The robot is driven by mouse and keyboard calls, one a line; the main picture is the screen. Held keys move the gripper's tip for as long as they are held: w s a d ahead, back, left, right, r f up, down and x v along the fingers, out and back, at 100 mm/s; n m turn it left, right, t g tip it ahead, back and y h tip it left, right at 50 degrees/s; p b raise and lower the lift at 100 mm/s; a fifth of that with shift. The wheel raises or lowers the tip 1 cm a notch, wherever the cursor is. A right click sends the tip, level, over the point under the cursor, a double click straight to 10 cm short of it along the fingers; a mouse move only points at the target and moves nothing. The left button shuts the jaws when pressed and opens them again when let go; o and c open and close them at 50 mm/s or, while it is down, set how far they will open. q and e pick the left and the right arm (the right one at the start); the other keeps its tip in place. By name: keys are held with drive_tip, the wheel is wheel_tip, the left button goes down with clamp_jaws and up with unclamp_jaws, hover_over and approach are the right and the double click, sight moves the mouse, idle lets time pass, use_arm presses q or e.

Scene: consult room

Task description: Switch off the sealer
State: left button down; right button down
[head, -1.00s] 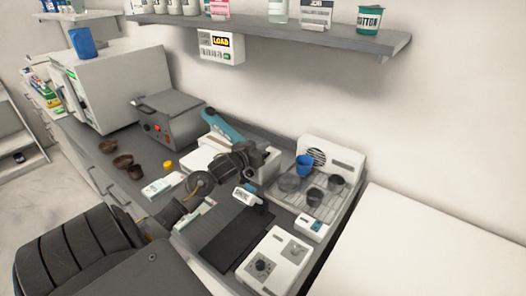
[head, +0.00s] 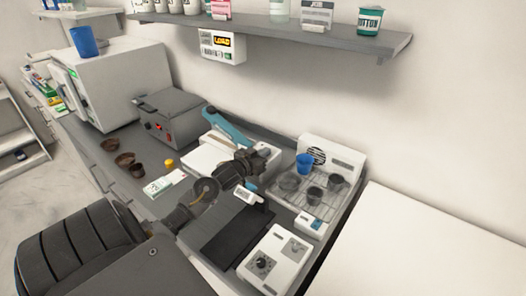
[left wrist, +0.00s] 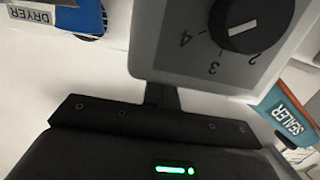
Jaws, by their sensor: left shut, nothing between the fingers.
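The sealer (head: 203,157) is a white box with a teal lever arm (head: 229,127), on the counter in the middle of the head view. Its teal arm, labelled SEALER (left wrist: 289,121), shows at the right of the left wrist view. Contact cannot be told. The gripper hides part of the sealer. My right gripper is not in view.
A grey box with red buttons (head: 172,118) stands left of the sealer. A white dial unit (head: 273,262) and dark mat (head: 232,236) are in front. A shelf (head: 290,33) hangs above.

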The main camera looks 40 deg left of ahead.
use_arm(q)
drive_tip(key=r+p, duration=0.5)
drive_tip(key=shift+w+r, duration=0.15)
drive_tip(key=shift+w, duration=0.15)
drive_tip(key=shift+s+d+f+b, duration=0.1)
drive_tip(key=shift+s+f+b, duration=0.15)
drive_tip(key=shift+s+b, duration=0.25)
drive_tip(key=shift+s+f+b, duration=0.25)
drive_tip(key=shift+s+b, duration=0.1)
drive_tip(key=shift+s, duration=0.25)
drive_tip(key=s+r+b, duration=0.1)
drive_tip(key=s+r, duration=0.2)
drive_tip(key=s, duration=0.4)
drive_tip(key=shift+d+r, duration=0.15)
drive_tip(key=shift+d, duration=0.25)
drive_tip(key=shift+s, duration=0.1)
